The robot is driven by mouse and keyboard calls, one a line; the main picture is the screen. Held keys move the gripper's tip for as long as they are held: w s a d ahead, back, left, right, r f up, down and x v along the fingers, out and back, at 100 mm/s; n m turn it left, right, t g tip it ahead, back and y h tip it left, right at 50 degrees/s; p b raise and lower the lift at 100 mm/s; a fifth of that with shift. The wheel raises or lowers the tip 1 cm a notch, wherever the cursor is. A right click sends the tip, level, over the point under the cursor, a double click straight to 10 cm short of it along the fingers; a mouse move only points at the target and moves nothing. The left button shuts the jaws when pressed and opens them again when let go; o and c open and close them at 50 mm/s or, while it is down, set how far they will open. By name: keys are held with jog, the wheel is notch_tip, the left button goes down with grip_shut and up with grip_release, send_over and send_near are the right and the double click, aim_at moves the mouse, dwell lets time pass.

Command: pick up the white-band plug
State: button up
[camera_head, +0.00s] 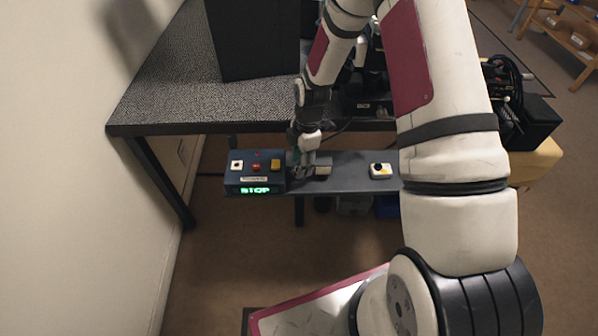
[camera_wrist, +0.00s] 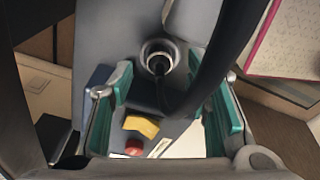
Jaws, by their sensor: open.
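In the wrist view, a round dark connector with a pale ring (camera_wrist: 158,56), which looks like the white-band plug, lies beyond the gap between my finger pads. A thick black cable (camera_wrist: 215,65) bends from its near side and crosses the view to the upper right. My gripper (camera_wrist: 166,112) is open, with a teal pad on either side and nothing clamped. In the head view, my gripper (camera_head: 303,166) is low over the grey bench, just right of the control box. The plug is too small and covered to make out there.
The control box (camera_head: 254,185) has a green STOP display and several buttons; its yellow button (camera_wrist: 141,126) and red button (camera_wrist: 134,147) show beneath my gripper. A dark-topped table (camera_head: 180,95) is behind.

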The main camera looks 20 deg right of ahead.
jog(key=shift+a+f, duration=0.1)
jog(key=shift+f, duration=0.8)
jog(key=c, duration=1)
jog(key=shift+c, duration=0.2)
jog(key=shift+r, duration=0.1)
jog(key=shift+r, duration=0.45)
jog(key=r, duration=0.1)
jog(key=s+r, duration=0.1)
jog(key=shift+s+r, duration=0.1)
jog(key=shift+r, duration=0.25)
jog(key=s+r+p, duration=0.1)
jog(key=s, duration=1.3)
jog(key=shift+s+d+r, duration=0.15)
jog(key=shift+s+d, duration=0.25)
jog(key=shift+d, duration=0.05)
